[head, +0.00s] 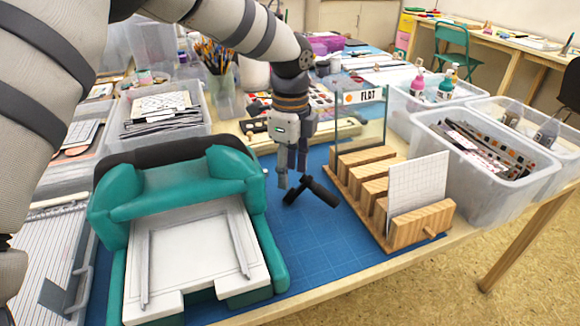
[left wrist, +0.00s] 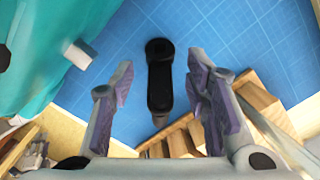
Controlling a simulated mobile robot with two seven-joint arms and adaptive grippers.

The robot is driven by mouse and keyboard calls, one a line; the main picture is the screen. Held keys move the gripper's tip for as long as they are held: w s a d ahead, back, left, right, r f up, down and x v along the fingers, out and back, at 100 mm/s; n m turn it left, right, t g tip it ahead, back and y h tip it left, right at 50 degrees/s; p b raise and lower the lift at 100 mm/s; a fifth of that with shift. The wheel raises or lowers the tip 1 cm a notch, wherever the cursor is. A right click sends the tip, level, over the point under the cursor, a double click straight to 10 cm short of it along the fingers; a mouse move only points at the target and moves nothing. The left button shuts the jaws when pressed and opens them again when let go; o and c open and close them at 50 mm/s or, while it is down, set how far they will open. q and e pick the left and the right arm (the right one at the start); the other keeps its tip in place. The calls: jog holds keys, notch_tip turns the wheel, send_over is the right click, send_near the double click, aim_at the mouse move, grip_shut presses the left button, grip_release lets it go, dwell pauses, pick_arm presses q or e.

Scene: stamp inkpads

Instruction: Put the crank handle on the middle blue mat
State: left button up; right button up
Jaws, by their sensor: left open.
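The black crank handle (head: 322,194) rests on the blue mat (head: 310,235), between the teal press and the wooden rack. My left gripper (head: 291,172) is open and points down just above and beside the handle. In the left wrist view the handle (left wrist: 160,85) appears between the two spread fingers, with visible gaps on both sides. The blue mat (left wrist: 235,35) shows around it there. I cannot tell how high the fingers are above the mat. My right gripper is not in view.
The teal press (head: 180,190) with a white bed stands left of the handle. A wooden slotted rack (head: 425,222) holding a white grid card and a clear pane stands right. Clear bins (head: 490,175) stand farther right. The mat's front part is bare.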

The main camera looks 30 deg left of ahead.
aim_at(290, 191)
pick_arm(q)
notch_tip(290, 191, up, 12)
jog(key=shift+r, duration=0.2)
